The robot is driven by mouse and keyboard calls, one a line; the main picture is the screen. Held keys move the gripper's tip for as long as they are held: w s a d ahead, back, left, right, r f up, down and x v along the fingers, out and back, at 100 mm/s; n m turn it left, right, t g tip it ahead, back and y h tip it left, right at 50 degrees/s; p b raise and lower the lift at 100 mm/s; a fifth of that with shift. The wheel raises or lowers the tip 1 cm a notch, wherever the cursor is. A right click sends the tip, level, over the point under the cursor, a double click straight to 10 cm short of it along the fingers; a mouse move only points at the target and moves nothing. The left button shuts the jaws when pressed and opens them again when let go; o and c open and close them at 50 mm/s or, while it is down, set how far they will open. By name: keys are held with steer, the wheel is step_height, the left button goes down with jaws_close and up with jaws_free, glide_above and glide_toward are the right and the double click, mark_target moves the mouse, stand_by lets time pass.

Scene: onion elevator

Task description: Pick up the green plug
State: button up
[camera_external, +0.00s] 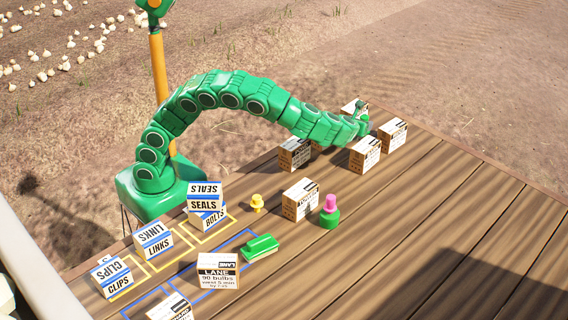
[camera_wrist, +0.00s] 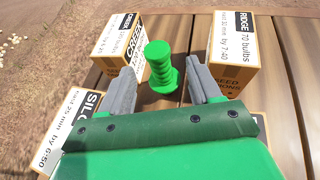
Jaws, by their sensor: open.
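The green plug (camera_wrist: 160,66) shows in the wrist view as a bright green piece with a round knob on top and a ridged body below. It is upright on the wooden deck, between two cartons. My gripper (camera_wrist: 161,72) is open, with one grey finger to the left of the plug and one to the right. Gaps show between the fingers and the plug. In the external view my gripper (camera_external: 360,118) is at the far end of the arm, among cartons at the back of the deck. I cannot clearly separate the plug from the gripper there.
Cartons stand close to the left (camera_wrist: 118,42) and right (camera_wrist: 222,45) of the plug, with another at lower left (camera_wrist: 72,112). Nearer are a pink-topped green piece (camera_external: 330,213), a yellow piece (camera_external: 257,203), a green block (camera_external: 261,247) and labelled boxes. The deck's right side is clear.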

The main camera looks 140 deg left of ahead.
steer(key=shift+x, duration=3.75)
steer(key=shift+f, duration=0.1)
steer(key=c, duration=1.1)
